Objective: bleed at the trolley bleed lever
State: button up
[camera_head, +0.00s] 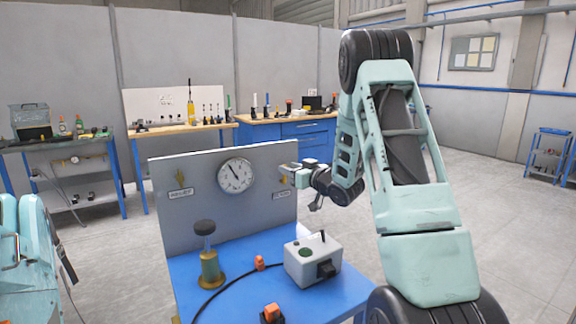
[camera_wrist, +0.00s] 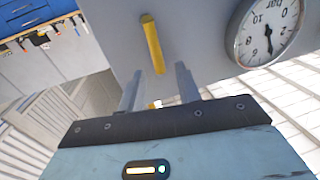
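A second yellow lever (camera_head: 284,180) at the panel's right edge is partly hidden by my gripper (camera_head: 292,172). In the wrist view, that lever (camera_wrist: 153,45) is a yellow bar just beyond my gripper (camera_wrist: 158,72), its lower end in line with the gap between the fingers. The fingers are apart and empty; contact cannot be told. The gauge (camera_wrist: 268,32) shows upside down there.
The blue trolley top (camera_head: 225,255) holds a brass fitting with a black knob (camera_head: 208,265), a grey box (camera_head: 312,262) with a cable, and orange pieces (camera_head: 271,313). Benches with tools (camera_head: 180,128) and blue drawers (camera_head: 305,130) stand behind. The floor at right is open.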

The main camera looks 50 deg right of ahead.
jog(key=shift+w+d, duration=0.1)
jog(key=shift+w, duration=0.75)
jog(key=shift+c, duration=0.3)
grip_shut()
